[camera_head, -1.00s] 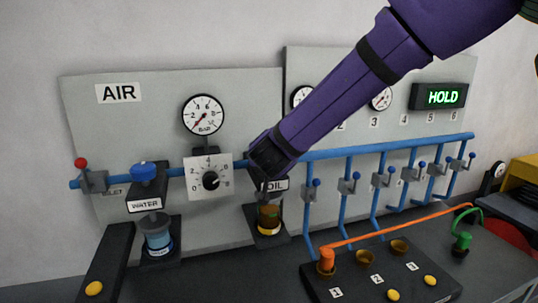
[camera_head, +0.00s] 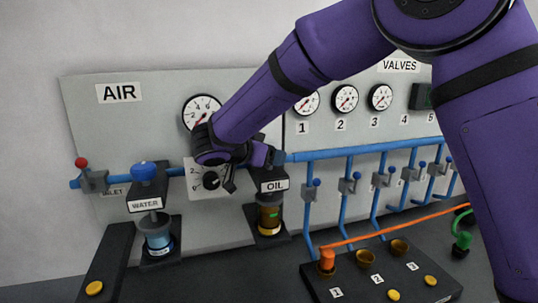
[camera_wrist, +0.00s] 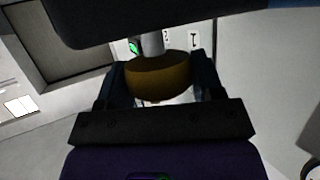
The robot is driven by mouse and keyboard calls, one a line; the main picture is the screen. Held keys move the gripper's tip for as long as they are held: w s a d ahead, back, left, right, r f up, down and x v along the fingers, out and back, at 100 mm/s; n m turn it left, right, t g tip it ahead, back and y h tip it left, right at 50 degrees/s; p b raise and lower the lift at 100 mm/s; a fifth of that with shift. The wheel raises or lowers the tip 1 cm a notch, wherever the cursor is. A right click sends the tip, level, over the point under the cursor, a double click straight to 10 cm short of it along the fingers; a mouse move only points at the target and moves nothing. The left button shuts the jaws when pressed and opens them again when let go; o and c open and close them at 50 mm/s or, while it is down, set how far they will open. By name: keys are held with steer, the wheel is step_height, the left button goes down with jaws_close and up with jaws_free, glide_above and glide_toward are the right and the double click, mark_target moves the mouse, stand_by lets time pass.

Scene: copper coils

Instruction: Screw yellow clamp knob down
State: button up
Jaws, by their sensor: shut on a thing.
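A dark yellow round knob (camera_wrist: 158,76) with a grey stem fills the middle of the wrist view. My gripper (camera_wrist: 160,84) has a finger on each side of it and is shut on it. In the head view my gripper (camera_head: 248,168) is in front of the AIR panel, covering much of the white dial plate (camera_head: 205,190) and lying above and left of the OIL unit. The knob cannot be made out there, as the hand and wrist hide that area.
The WATER unit (camera_head: 158,235) is left and the OIL unit (camera_head: 269,218) just below right. A blue pipe (camera_head: 350,150) with valves runs right. A black box (camera_head: 350,285) with sockets and an orange hose (camera_head: 400,225) stands in front. My arm covers the right side.

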steer(key=shift+f+m+g+h, duration=0.1)
steer(key=shift+m+g+h, duration=0.3)
steer(key=shift+m+g, duration=0.2)
steer(key=shift+g, duration=0.3)
steer(key=o, duration=0.9)
